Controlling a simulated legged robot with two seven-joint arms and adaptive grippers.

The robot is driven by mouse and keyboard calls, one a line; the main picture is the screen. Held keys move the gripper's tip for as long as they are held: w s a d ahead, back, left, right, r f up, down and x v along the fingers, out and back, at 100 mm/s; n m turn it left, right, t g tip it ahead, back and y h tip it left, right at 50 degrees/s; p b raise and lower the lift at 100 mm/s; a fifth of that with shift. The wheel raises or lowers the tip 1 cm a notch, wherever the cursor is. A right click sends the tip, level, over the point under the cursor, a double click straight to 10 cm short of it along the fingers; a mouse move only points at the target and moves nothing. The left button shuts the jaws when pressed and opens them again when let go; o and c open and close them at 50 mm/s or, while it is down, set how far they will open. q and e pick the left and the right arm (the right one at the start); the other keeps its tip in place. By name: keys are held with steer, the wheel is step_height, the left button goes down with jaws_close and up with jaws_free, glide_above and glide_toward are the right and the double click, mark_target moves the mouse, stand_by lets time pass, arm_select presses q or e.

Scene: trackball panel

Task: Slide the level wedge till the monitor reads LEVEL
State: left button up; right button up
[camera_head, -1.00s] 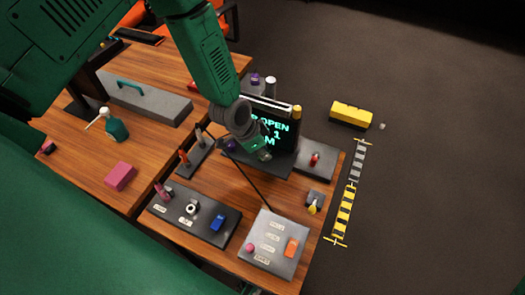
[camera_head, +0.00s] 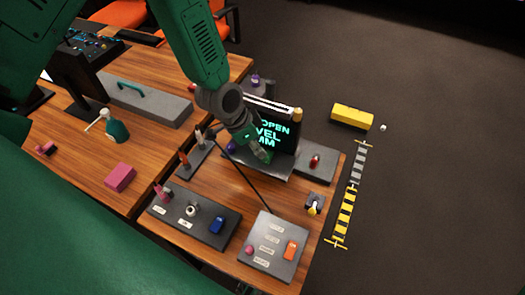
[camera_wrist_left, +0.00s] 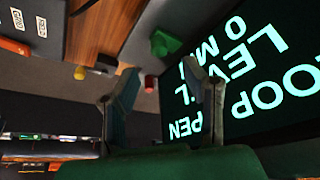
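The monitor (camera_head: 273,131) stands at the back of the desk, partly hidden by my left gripper. In the left wrist view its screen (camera_wrist_left: 255,75) reads LOOP OPEN, LEVEL, 0 MM. My left gripper (camera_head: 262,154) is low in front of the screen, over the grey ledge at its foot. In the left wrist view the fingers (camera_wrist_left: 160,68) stand apart with a gap between them. A small green block (camera_wrist_left: 165,43) shows just beyond the fingertips; it may be the level wedge, but I cannot tell, nor whether the fingers touch it. My right gripper is not in view.
A dark panel (camera_head: 176,224) with a blue switch and a grey panel (camera_head: 270,261) with an orange switch lie at the front. A grey block with a red knob (camera_head: 315,161) is right of the monitor. A spray bottle (camera_head: 115,130) and pink block (camera_head: 120,177) stand left.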

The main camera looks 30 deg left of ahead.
arm_select(q)
steer(key=shift+v, duration=2.65)
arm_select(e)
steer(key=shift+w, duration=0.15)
arm_select(q)
steer(key=shift+d, duration=0.25)
